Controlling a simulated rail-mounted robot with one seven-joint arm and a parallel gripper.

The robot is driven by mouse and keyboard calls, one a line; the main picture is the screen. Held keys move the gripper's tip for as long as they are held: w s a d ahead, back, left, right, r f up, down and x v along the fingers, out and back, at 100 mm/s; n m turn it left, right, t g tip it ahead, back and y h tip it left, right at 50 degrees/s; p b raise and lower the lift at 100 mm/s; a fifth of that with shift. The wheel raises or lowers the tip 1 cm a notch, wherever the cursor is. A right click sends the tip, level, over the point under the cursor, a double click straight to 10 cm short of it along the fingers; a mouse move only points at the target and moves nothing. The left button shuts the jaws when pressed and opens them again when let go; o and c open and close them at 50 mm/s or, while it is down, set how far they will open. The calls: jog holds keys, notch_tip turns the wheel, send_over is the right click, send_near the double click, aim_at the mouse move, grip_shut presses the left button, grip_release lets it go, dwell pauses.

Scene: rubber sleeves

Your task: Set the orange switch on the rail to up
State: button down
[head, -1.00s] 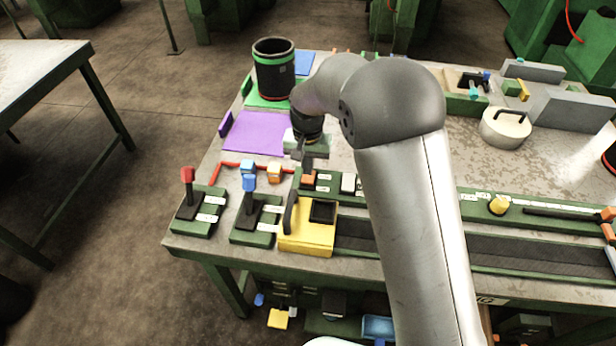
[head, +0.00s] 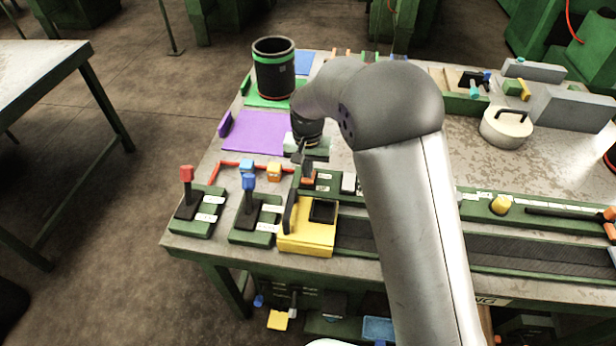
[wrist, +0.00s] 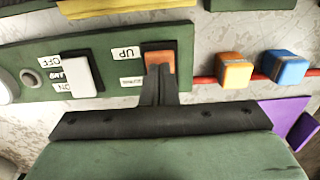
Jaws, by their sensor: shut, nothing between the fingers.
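The orange switch (wrist: 160,58) sits in a dark frame on a green rail (wrist: 115,68) in the wrist view. A label reading UP is beside its upper part in that picture, and a second, unreadable label is lower down. My gripper (wrist: 157,88) is shut and empty, with its fingertips at the lower part of the switch, hiding it. I cannot tell whether they touch or which way the switch is tilted. In the head view the orange switch (head: 308,175) shows just below my gripper (head: 298,157).
A white ON/OFF switch (wrist: 82,73) is next to it on the rail. Orange (wrist: 234,70) and blue (wrist: 286,68) blocks sit along a red strip. Red (head: 187,175) and blue (head: 249,183) levers and a yellow box (head: 306,240) stand near the table's front edge.

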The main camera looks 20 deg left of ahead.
jog(key=shift+f+b, duration=0.4)
jog(key=shift+f, duration=0.2)
jog(key=shift+r, duration=0.2)
jog(key=shift+r+p, duration=2.15)
jog(key=shift+r, duration=1.2)
jog(key=shift+d, duration=0.1)
jog(key=s+d+r, duration=0.4)
jog(key=d+r, duration=0.1)
jog(key=d, duration=0.4)
jog(key=s+d+r, duration=0.4)
jog(key=d+r, duration=0.1)
jog(key=d, duration=0.5)
jog(key=s+d, duration=0.6)
jog(key=s, duration=0.2)
jog(key=s+d+m, duration=0.1)
jog(key=s+d, duration=0.4)
jog(key=s, duration=0.4)
jog(key=shift+d+t, duration=0.3)
jog(key=shift+d, duration=0.1)
